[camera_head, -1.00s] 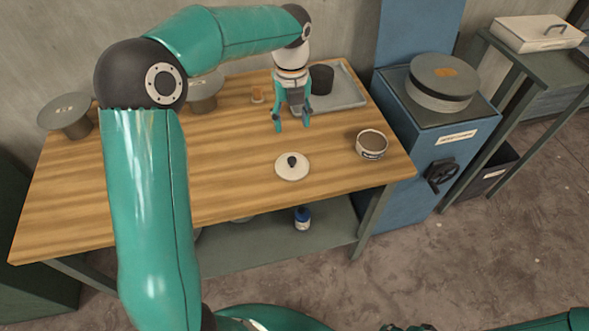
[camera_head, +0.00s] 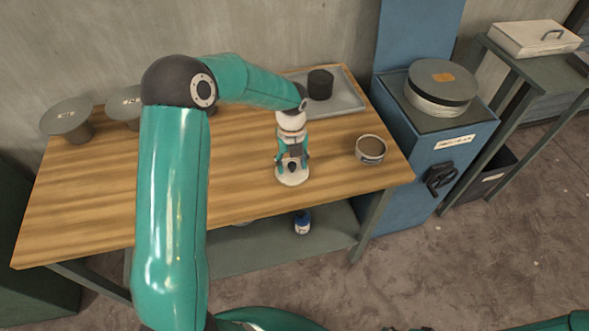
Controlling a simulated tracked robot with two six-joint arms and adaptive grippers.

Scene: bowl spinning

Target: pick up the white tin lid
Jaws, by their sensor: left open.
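The white tin lid (camera_head: 294,179) lies flat on the wooden table, near its front edge. It is a round white disc with a dark knob at its middle. My left gripper (camera_head: 292,165) points down right over the lid, its teal fingers open on either side of the knob. The fingers and palm hide the back part of the lid. I cannot tell whether the fingertips touch it. My right gripper does not show in the head view.
An open white tin (camera_head: 370,150) with brown contents stands right of the lid. A grey tray (camera_head: 345,97) with a dark cylinder (camera_head: 320,84) is at the back. Grey round stands (camera_head: 66,117) are at the left. A blue cabinet (camera_head: 412,175) adjoins the table's right side.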

